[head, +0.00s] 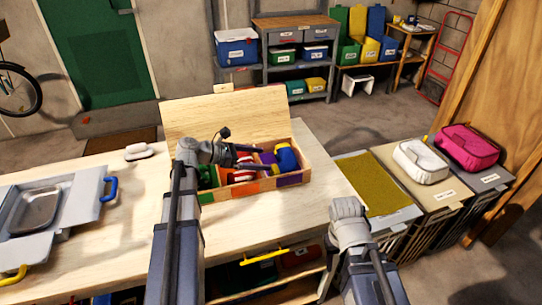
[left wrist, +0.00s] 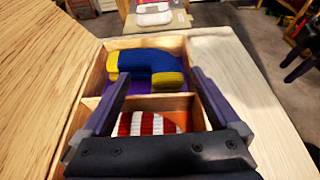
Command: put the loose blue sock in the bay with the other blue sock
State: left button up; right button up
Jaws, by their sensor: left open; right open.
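An open wooden box (head: 306,178) with coloured bay fronts stands on the table. In its right-end bay, which has a purple floor, lies blue sock fabric (head: 287,157) with yellow parts; it also shows in the left wrist view (left wrist: 148,61). I cannot tell whether this is one sock or two. A red and white striped sock (left wrist: 148,123) lies in the neighbouring orange-floored bay. My left gripper (head: 248,157) is over the box, open, its fingers either side of the view towards the blue fabric. No separate blue sock shows on the table.
The box's raised lid (head: 225,115) stands behind it. A white object (head: 138,151) and a metal tray (head: 40,210) are on the table to the left. Bins with a white bag (head: 422,160) and pink bag (head: 468,147) stand right.

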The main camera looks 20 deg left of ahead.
pick_arm(q)
jog(key=p+v, duration=0.1)
jog(key=v, duration=0.5)
jog(key=shift+p, duration=0.4)
jog(key=shift+s+a, duration=0.1)
jog(key=shift+a, duration=0.1)
